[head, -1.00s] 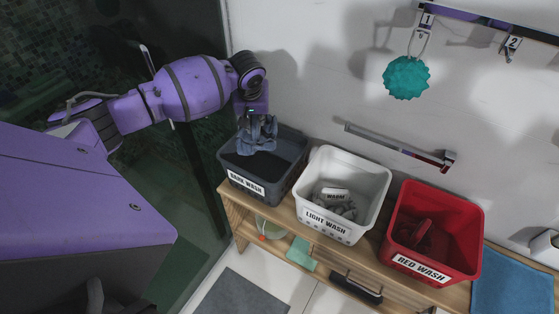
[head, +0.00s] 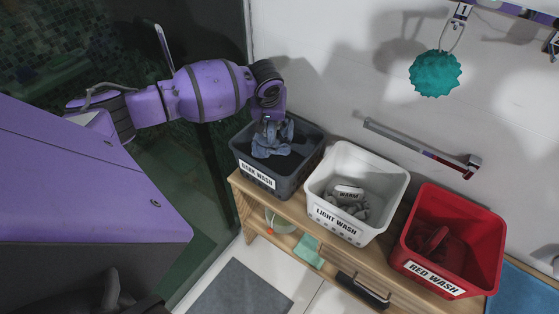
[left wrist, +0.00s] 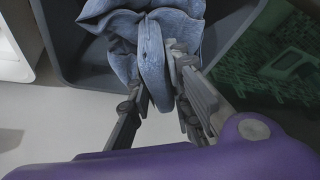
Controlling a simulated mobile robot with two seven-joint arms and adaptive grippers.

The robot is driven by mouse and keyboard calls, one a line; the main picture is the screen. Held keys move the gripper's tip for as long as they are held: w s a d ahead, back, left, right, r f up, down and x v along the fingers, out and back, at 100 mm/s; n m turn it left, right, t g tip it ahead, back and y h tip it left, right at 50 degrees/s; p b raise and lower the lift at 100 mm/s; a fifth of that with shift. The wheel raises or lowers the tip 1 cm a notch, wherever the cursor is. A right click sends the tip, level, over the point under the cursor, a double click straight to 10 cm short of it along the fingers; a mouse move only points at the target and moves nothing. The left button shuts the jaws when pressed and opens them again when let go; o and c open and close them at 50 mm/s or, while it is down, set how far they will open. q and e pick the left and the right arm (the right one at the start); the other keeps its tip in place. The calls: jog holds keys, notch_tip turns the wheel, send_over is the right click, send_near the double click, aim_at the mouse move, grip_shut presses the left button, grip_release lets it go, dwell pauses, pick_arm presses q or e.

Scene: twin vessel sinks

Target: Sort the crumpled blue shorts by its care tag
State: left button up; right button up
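The crumpled blue shorts (head: 271,143) hang from my left gripper (head: 272,122) at the dark grey basket labelled DARK WASH (head: 313,150). Their lower part is within the basket's opening. In the left wrist view, the two fingers (left wrist: 158,88) close on a fold of the blue denim (left wrist: 150,45), with the dark basket (left wrist: 90,68) around and behind it. The care tag cannot be made out. The white LIGHT WASH basket (head: 388,195) holds grey cloth and a tag reading WARM (head: 348,192). The red RED WASH basket (head: 478,225) holds dark red cloth (head: 432,243). My right gripper is not in view.
The baskets stand in a row on a wooden shelf unit (head: 310,222). A metal towel bar (head: 415,145) is on the wall behind, and a teal sponge (head: 435,74) hangs above. A glass panel stands left of the baskets. A grey mat (head: 240,290) lies on the floor.

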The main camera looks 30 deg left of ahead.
pick_arm(q)
jog(key=o, duration=0.5)
jog(key=v, duration=1.2)
jog(key=shift+r, duration=0.1)
jog(key=s+d+f+m+g+h, duration=0.1)
jog(key=s+d+f+m, duration=0.2)
jog(key=s+d+f, duration=0.45)
jog(key=s+d+f+m+h, duration=0.15)
jog(key=s+d+f, duration=0.35)
jog(key=s+f, duration=0.6)
jog(key=s+g+y, duration=0.2)
jog(key=s, duration=2.2)
jog(key=w+d+f+t, duration=0.1)
jog(key=w+f+t, duration=0.1)
jog(key=w+f, duration=0.1)
jog(key=w+d+f+t+h, duration=0.1)
jog(key=w+f+t, duration=0.2)
jog(key=f, duration=0.2)
jog(key=w+d+f+m+t+h, duration=0.1)
jog(key=w+f+t, duration=0.1)
jog(key=f, duration=0.2)
jog(key=shift+w+d+f, duration=0.15)
jog(key=shift+w, duration=0.25)
